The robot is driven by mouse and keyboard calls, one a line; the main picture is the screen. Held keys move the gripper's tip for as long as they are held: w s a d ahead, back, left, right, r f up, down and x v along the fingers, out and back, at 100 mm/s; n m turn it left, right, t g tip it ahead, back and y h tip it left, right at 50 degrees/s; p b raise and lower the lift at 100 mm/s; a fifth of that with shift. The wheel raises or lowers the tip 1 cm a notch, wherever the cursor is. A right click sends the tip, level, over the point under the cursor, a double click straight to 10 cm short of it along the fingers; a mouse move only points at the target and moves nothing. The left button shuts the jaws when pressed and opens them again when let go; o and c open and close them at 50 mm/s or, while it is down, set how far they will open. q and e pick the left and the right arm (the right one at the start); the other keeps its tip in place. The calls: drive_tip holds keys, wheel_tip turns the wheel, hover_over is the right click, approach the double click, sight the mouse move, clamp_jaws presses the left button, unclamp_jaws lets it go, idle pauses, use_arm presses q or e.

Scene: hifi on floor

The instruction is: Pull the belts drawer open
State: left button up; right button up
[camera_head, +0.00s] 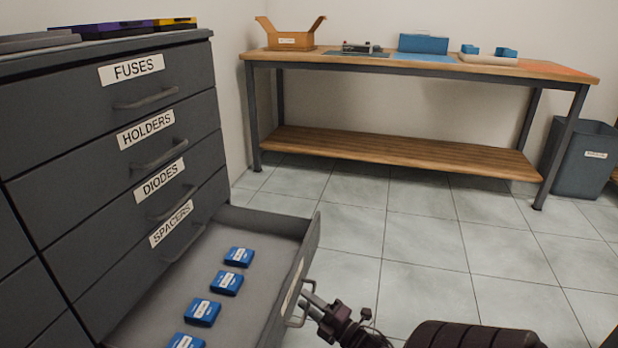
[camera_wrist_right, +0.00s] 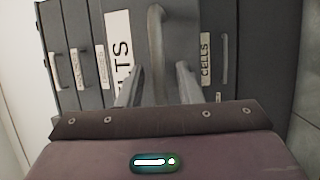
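The belts drawer is pulled out at the bottom of the grey cabinet; its front (camera_head: 298,272) faces right, and its label reads "...LTS" (camera_wrist_right: 119,50) in the right wrist view. Several blue boxes (camera_head: 226,282) lie in it. Its bar handle (camera_head: 303,311) also shows in the wrist view (camera_wrist_right: 156,45). My right gripper (camera_head: 309,297) is at this handle. In the wrist view its two fingers (camera_wrist_right: 159,82) stand apart on either side of the handle, with gaps visible, so it looks open around it. My left gripper is not in view.
Shut drawers labelled FUSES (camera_head: 132,68), HOLDERS (camera_head: 146,129), DIODES (camera_head: 163,180) and SPACERS (camera_head: 171,223) are above the open one. A workbench (camera_head: 400,67) stands against the back wall, with a grey bin (camera_head: 580,160) at its right. The tiled floor between is clear.

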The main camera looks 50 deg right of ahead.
drive_tip(key=s+f+p, duration=0.1)
drive_tip(key=s+p, duration=0.1)
drive_tip(key=s, duration=0.5)
drive_tip(key=shift+s+f, duration=0.2)
drive_tip(key=shift+s, duration=0.2)
